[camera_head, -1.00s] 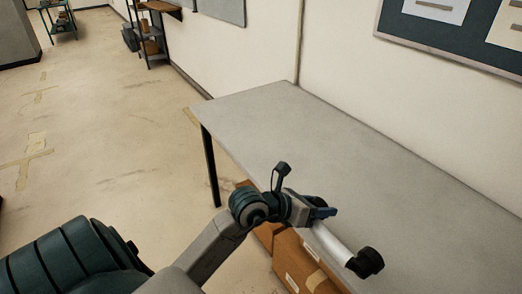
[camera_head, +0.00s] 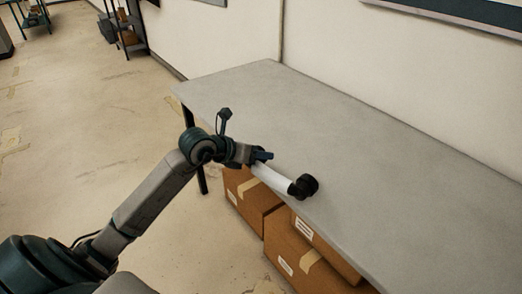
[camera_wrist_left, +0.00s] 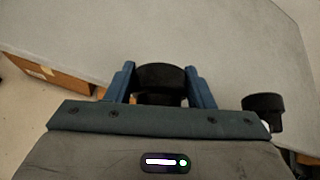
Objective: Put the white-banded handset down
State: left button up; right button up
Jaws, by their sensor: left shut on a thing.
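The white-banded handset (camera_head: 272,179) has a white middle and a black round end (camera_head: 305,186). My left gripper (camera_head: 262,157) is shut on it. In the head view the handset is at the front edge of the grey table (camera_head: 330,120), with its black end toward the right; I cannot tell whether it touches the top. In the left wrist view, a black part of the handset (camera_wrist_left: 160,78) is between the blue fingers of my left gripper (camera_wrist_left: 160,85), and another black end (camera_wrist_left: 264,108) shows at the right. My right gripper is not in view.
The tabletop in view is bare. Cardboard boxes (camera_head: 295,255) stand below the table's front edge. A wall (camera_head: 330,50) runs behind the table. A dark shelf (camera_head: 125,30) stands far back at the left, with open floor before it.

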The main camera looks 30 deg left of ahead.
pick_arm(q)
jog(key=w+a, duration=0.3)
jog(key=w+a+f, duration=0.1)
jog(key=w+a, duration=0.2)
jog(key=w, duration=0.1)
jog(key=w+a+p, duration=0.1)
jog(key=w+a, duration=0.2)
jog(key=w, duration=0.1)
jog(key=shift+a+f, duration=0.15)
jog(key=shift+a, duration=0.2)
jog(key=shift+w+a+f, duration=0.1)
jog(key=shift+f, duration=0.05)
notch_tip(320, 180, down, 3)
jog(key=shift+f, duration=0.1)
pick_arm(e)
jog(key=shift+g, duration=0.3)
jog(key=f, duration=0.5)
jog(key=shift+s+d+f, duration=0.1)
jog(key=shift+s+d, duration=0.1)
pick_arm(q)
jog(key=shift+f, duration=0.15)
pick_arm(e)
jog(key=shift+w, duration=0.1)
pick_arm(q)
jog(key=o, duration=1)
jog(key=shift+c, duration=0.2)
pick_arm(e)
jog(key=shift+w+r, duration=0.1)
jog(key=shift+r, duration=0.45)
